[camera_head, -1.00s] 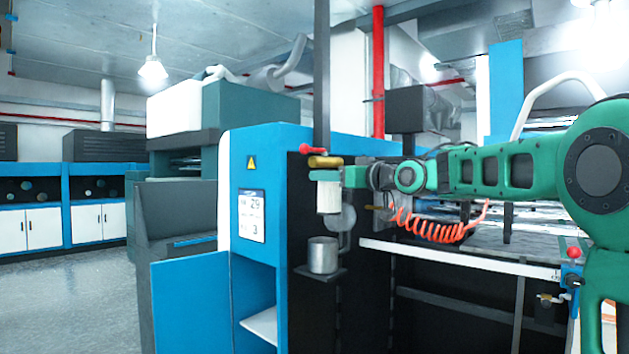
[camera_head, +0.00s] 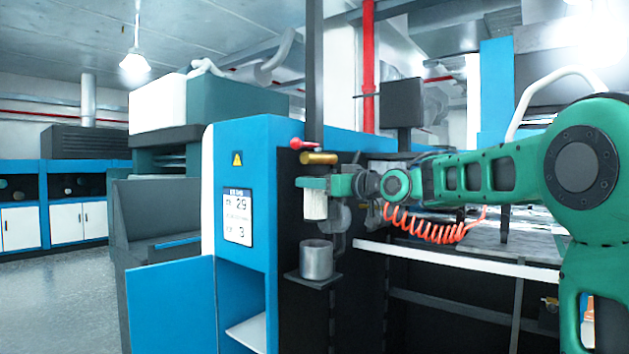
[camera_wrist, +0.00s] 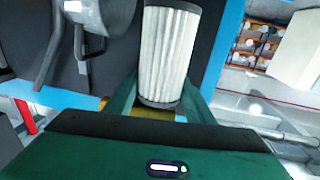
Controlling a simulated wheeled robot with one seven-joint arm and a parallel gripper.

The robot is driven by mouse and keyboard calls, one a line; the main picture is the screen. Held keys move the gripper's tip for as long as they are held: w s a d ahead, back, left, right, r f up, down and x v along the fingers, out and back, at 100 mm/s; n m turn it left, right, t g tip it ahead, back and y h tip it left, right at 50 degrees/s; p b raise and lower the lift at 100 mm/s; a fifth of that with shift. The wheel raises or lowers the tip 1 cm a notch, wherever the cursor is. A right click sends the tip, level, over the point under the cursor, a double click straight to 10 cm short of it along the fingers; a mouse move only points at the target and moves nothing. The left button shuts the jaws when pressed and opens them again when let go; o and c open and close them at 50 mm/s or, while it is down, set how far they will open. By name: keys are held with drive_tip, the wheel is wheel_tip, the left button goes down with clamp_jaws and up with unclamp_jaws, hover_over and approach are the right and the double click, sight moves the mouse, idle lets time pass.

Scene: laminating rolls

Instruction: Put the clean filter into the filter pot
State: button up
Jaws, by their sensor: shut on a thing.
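The clean filter (camera_head: 315,206) is a white pleated cylinder. It hangs upright from my gripper (camera_head: 313,184), which is shut on its upper end. In the wrist view the filter (camera_wrist: 168,55) shows dark end caps and sits between my gripper's fingers (camera_wrist: 163,98). The filter pot (camera_head: 316,262) is an open-topped grey metal cup on a small dark bracket on the machine's side. In the head view the filter is above the pot, nearly in line with it, with a visible gap between them. The pot's inside is hidden.
A red-knobbed lever (camera_head: 297,143) and a brass cylinder (camera_head: 319,158) are just above my gripper. A rounded grey metal part (camera_head: 337,217) is close to the filter's right. A blue machine panel (camera_head: 240,190) stands to the left. A coiled orange hose (camera_head: 430,228) hangs below my arm.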

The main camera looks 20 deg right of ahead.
sight(324, 215)
drive_tip(key=shift+f, duration=4.2)
drive_tip(key=o, duration=1.3)
drive_tip(key=shift+c, duration=0.2)
drive_tip(key=shift+r, duration=3.55)
drive_tip(key=shift+s, duration=0.15)
